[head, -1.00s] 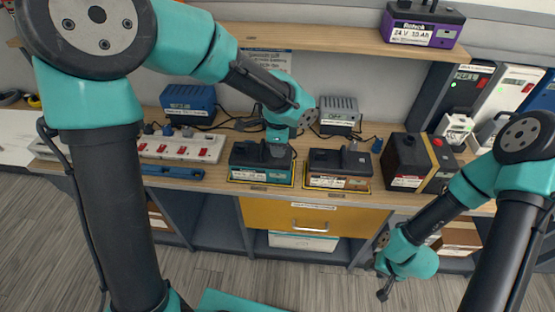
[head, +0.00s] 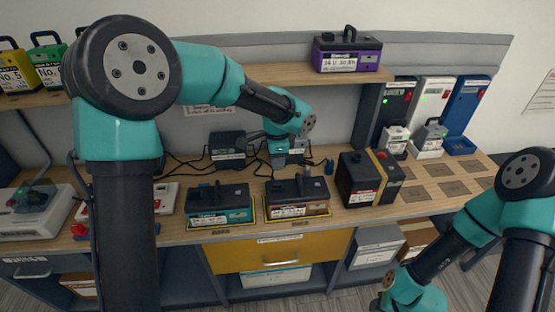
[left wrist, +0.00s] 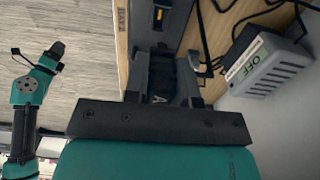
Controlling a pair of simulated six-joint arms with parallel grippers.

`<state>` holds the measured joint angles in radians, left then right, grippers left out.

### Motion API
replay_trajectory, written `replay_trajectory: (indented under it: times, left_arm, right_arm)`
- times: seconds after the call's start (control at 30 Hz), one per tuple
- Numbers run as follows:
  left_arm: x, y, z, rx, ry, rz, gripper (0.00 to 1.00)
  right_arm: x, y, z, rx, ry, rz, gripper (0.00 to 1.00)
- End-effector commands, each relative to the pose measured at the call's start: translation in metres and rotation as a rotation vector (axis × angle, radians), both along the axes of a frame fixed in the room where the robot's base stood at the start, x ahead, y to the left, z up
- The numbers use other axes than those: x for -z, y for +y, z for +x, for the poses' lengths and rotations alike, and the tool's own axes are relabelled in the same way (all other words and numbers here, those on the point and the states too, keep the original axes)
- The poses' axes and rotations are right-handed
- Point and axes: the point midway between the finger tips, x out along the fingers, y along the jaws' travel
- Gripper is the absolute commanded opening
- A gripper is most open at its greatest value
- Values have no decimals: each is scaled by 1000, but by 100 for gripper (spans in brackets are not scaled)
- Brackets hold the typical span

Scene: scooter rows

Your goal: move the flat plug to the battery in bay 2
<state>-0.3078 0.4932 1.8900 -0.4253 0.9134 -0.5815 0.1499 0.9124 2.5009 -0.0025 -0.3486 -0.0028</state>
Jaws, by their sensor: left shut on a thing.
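My left gripper (head: 280,162) hangs behind and just above the brown battery (head: 308,206), the right one of two batteries in yellow-edged bays. The teal battery (head: 235,214) is the left one. In the left wrist view my left gripper (left wrist: 168,98) is shut on a dark plug (left wrist: 160,84) marked with a pale letter like an A. The fingers hide part of it, and I cannot tell whether it touches the battery. The bay numbers are too small to read. My right gripper (head: 384,303) hangs low in front of the bench, its fingers unclear.
A grey charger marked OFF (left wrist: 268,68) stands close beside the left gripper, with black cables around. A dark charger (head: 228,145) stands farther left. A black battery (head: 357,178) stands right of the bays. A shelf (head: 285,74) runs above the arm.

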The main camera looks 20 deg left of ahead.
Motion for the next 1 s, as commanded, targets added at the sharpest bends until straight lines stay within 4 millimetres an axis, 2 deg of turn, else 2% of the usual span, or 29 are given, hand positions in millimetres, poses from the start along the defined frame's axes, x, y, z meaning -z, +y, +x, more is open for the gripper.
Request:
replay_trajectory:
  times: [0.27,0.8,1.0]
  left_arm:
    - [16,0,0,1,3,2,1]
    - [62,0,0,0,1,2,1]
    - [69,0,0,0,-1,1,1]
  right_arm:
    - [0,0,0,0,0,0,43]
    - [0,0,0,0,0,0,43]
    - [0,0,0,0,0,0,43]
